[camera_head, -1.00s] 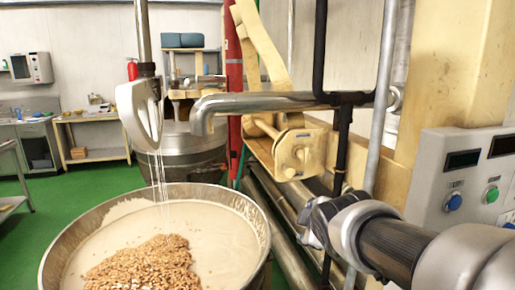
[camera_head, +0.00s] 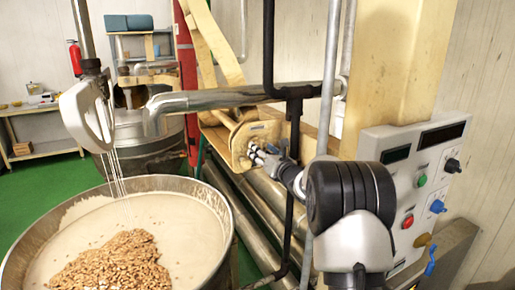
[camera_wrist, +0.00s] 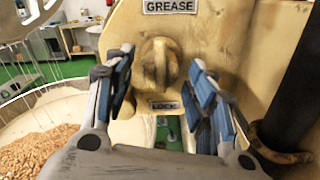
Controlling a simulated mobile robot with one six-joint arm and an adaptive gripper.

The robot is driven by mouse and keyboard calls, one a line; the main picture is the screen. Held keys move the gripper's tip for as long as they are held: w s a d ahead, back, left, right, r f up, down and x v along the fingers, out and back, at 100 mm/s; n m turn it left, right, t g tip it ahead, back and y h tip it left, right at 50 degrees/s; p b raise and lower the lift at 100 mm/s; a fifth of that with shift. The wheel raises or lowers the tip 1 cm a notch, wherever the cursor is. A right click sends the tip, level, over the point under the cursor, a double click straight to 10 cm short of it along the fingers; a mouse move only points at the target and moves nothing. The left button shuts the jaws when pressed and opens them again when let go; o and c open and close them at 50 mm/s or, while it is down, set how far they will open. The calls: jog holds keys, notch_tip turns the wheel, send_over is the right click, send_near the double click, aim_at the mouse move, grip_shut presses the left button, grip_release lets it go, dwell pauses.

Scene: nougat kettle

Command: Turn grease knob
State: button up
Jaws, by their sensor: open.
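The grease knob (camera_wrist: 158,62) is a worn, tan, round knob with a raised grip bar. It sits on a yellowish plate (camera_wrist: 215,28) under a label reading GREASE (camera_wrist: 170,6), with a LOCK label (camera_wrist: 165,105) below it. My gripper (camera_wrist: 161,72) is open, with blue-padded fingers to the left and right of the knob in the wrist view. A gap shows between each finger and the knob. In the head view my gripper (camera_head: 262,155) is at the yellowish bracket, and the knob is mostly hidden there.
A large kettle (camera_head: 222,240) of pale mix and nuts stands at left. A dark vertical pipe (camera_head: 268,50) and a grey pole (camera_head: 328,80) stand close to my arm. A control panel (camera_head: 425,160) with buttons is at right. A steel pipe (camera_head: 215,100) runs above the bracket.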

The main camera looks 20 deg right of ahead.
jog(key=shift+w, duration=1.7)
jog(key=shift+c, duration=0.6)
jog(key=c, duration=1)
